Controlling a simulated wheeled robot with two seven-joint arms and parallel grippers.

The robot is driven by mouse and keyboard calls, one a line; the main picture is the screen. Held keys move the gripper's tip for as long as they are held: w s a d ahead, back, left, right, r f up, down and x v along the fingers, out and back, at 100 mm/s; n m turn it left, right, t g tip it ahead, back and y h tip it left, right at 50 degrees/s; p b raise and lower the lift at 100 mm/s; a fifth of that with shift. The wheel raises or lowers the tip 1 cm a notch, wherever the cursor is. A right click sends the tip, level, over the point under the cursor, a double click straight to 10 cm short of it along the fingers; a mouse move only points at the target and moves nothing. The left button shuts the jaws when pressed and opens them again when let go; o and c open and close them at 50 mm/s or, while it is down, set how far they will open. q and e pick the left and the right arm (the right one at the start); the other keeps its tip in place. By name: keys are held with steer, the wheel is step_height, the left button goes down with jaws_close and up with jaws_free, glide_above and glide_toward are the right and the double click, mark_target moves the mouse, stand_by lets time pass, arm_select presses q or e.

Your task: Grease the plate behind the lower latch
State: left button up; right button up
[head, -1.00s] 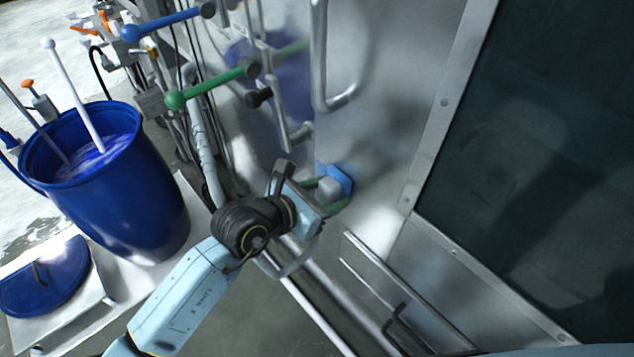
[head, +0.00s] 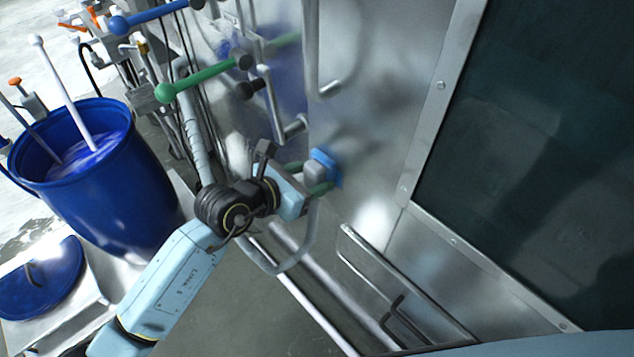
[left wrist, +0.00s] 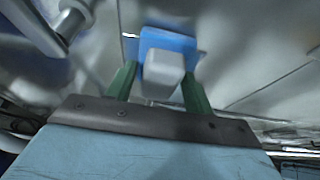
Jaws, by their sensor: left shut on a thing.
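My left gripper (head: 318,182) has green fingers, shut on a grey block with a blue pad (head: 325,161) at its far end. In the left wrist view the grey block (left wrist: 163,73) sits between both fingers, and the blue pad (left wrist: 172,45) faces the metal panel. The pad is at or very near the panel; I cannot tell whether it touches. A bent metal latch arm (head: 274,105), probably the lower latch, is just above and left of the pad. The plate behind it is not clearly distinguishable, nor is any grease. My right gripper is not in view.
The steel machine wall (head: 385,130) carries a green-handled lever (head: 205,78), a blue-handled lever (head: 155,17) and a lower rail handle (head: 395,280). A dark window (head: 540,160) is at right. A blue barrel (head: 110,190) with rods stands at left, beside a blue lid (head: 40,280).

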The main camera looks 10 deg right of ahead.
arm_select(q)
steer(key=w+a+b, duration=0.2)
steer(key=w, duration=0.1)
steer(key=shift+w+a, duration=0.3)
stand_by(0.3)
steer(key=shift+s+a+p, duration=0.45)
steer(key=shift+s+a, duration=0.45)
steer(key=shift+a, duration=0.3)
steer(key=shift+s+a+p, duration=0.45)
steer(key=shift+s+a, duration=0.45)
steer(key=shift+a, duration=0.3)
steer(key=shift+s+a, duration=0.9)
steer(key=shift+a, duration=0.3)
